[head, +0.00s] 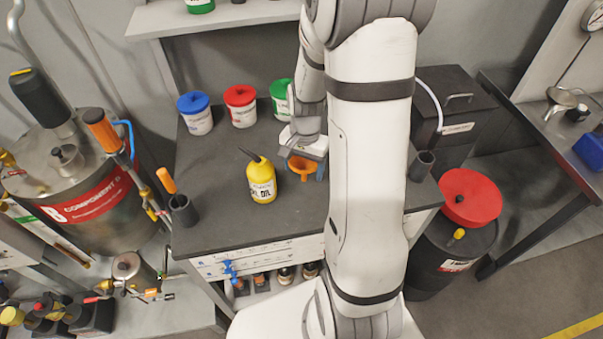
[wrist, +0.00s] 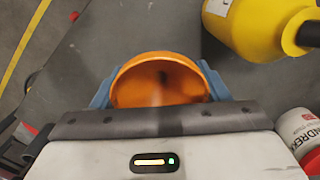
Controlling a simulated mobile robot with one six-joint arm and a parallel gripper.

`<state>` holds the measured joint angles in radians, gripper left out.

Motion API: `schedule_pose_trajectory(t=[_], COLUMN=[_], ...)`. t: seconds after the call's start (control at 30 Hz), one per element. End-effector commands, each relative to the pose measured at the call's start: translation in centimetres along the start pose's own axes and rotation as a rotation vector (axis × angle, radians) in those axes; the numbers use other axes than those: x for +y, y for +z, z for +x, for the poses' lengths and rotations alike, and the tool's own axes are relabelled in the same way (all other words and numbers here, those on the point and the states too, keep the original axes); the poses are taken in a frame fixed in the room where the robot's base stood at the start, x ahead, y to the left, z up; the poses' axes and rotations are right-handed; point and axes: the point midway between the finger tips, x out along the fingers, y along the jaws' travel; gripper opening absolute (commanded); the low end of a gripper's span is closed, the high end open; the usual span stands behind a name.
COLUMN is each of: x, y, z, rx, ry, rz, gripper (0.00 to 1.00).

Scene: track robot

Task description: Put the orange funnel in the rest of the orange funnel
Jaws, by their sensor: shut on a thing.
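The orange funnel (head: 299,163) is in my gripper (head: 304,168), over the back part of the dark workbench, right of the yellow oil bottle. In the wrist view the funnel (wrist: 160,80) shows its wide round mouth between the two blue fingers of my gripper (wrist: 157,88), which are shut on it. Its spout is hidden, and I cannot tell how far it is above the bench. A dark open cylinder (head: 424,163) stands at the bench's right side, partly beside my arm; I cannot tell for certain whether it is the funnel's rest.
The yellow oil bottle (head: 261,182) stands close left of the funnel. Blue-, red- and green-lidded tubs (head: 240,106) line the bench's back. A dark holder (head: 182,211) with an orange-handled tool is at the left edge. The front of the workbench (head: 225,225) is clear.

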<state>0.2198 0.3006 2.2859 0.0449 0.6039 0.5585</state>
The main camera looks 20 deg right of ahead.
Motion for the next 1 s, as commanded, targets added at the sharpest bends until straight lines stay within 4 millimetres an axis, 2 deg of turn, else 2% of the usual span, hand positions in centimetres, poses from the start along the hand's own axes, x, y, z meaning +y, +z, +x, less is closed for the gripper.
schedule_pose_trajectory(t=[0.43, 0.87, 0.9, 1.0], x=[0.2, 0.2, 0.2, 0.2], y=[-0.4, -0.5, -0.5, -0.5], z=[5.0, 5.8, 5.8, 5.7], rx=[-0.002, 0.002, 0.002, 0.002], ry=[0.001, -0.001, -0.001, -0.001], rz=[0.007, 0.008, 0.008, 0.008], gripper=[0.47, 0.47, 0.70, 0.78])
